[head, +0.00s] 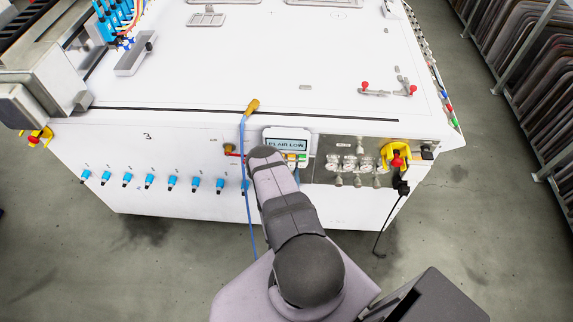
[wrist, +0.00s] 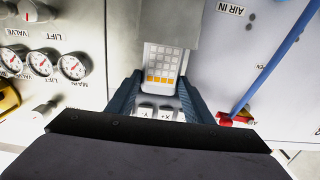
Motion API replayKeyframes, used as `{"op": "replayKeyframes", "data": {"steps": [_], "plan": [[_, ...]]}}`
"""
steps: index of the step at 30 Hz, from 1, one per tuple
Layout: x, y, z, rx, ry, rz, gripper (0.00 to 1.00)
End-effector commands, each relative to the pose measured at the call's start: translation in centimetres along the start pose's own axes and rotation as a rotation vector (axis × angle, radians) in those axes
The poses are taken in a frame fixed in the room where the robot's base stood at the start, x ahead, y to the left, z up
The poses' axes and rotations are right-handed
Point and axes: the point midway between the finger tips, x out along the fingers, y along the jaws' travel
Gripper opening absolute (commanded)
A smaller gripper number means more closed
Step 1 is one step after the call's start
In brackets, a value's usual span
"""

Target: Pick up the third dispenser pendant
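The pendant shows in the wrist view as a pale keypad unit (wrist: 164,66) with white, grey and orange keys and white buttons marked with letters. My gripper (wrist: 162,82) has one dark finger along each side of it. The fingertips are at or very close to its edges, and I cannot tell whether they press on it. The unit's near end is hidden by the gripper body. In the head view my arm covers part of a panel unit with a lit screen (head: 286,143) and coloured buttons, and my gripper is hidden there.
A white machine (head: 200,70) fills the front, with a row of blue fittings (head: 150,181) on its face. Pressure gauges (wrist: 40,63) sit beside the unit. A blue hose (wrist: 275,62) and a red-handled valve (wrist: 236,117) are on its other side.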

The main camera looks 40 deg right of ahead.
Motion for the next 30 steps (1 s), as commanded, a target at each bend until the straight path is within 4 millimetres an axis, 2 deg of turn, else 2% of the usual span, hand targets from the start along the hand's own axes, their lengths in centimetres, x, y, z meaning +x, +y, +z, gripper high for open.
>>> {"op": "replayKeyframes", "data": {"steps": [1, 2, 17, 23, 30], "plan": [[0.0, 0.0, 0.0, 0.0, 0.0, 0.0, 0.11], [0.0, 0.0, 0.0, 0.0, 0.0, 0.0, 0.05], [0.1, 0.0, -0.8, 0.001, 0.006, 0.0, 0.05], [0.1, 0.0, -2.1, 0.001, 0.007, 0.0, 0.05], [0.1, -0.1, -4.5, 0.001, 0.007, 0.0, 0.05]]}}
